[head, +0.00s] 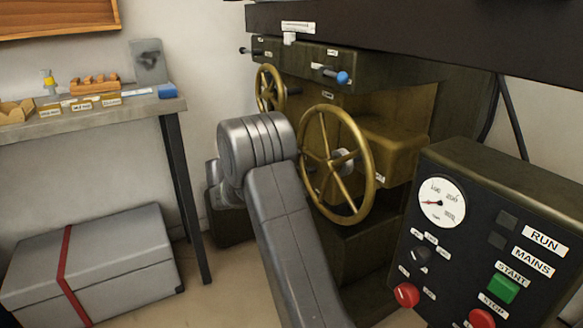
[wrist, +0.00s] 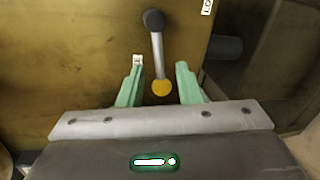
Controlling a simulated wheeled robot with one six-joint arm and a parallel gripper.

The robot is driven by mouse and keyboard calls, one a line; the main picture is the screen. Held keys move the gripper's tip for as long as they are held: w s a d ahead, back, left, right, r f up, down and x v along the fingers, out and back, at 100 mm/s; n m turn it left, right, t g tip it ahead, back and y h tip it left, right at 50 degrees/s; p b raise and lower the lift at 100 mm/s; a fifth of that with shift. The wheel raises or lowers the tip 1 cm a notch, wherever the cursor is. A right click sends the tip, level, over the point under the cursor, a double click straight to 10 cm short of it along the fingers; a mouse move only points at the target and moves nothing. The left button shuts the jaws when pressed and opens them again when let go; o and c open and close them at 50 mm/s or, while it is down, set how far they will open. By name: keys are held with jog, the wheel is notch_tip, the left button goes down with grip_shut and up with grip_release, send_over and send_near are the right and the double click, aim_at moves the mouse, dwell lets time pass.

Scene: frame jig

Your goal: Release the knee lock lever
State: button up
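The lever (wrist: 157,55) shows in the wrist view, a pale rod hanging almost straight down from a dark round pivot, with a yellow ball knob (wrist: 161,88) at its lower end. It stands out from an olive-brown machine face. My gripper (wrist: 160,72) is open, with one green finger left of the lever and the other right of it. Gaps show between both fingers and the knob, and I cannot tell the depth between them. In the head view neither my gripper nor this lever can be seen; my grey arm covers part of the machine.
A large brass handwheel (head: 335,165) and a smaller one (head: 268,90) stand by my arm. A blue-knobbed lever (head: 340,77) is above. The control panel (head: 450,260) is at right. A dark cylinder (wrist: 226,47) sits right of the fingers. A bench (head: 130,112) is at left.

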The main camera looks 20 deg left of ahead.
jog(key=p+v, duration=0.3)
jog(key=v, duration=0.9)
jog(key=shift+s, duration=0.25)
jog(key=b+x, duration=0.3)
jog(key=x, duration=1)
jog(key=shift+w+b, duration=0.35)
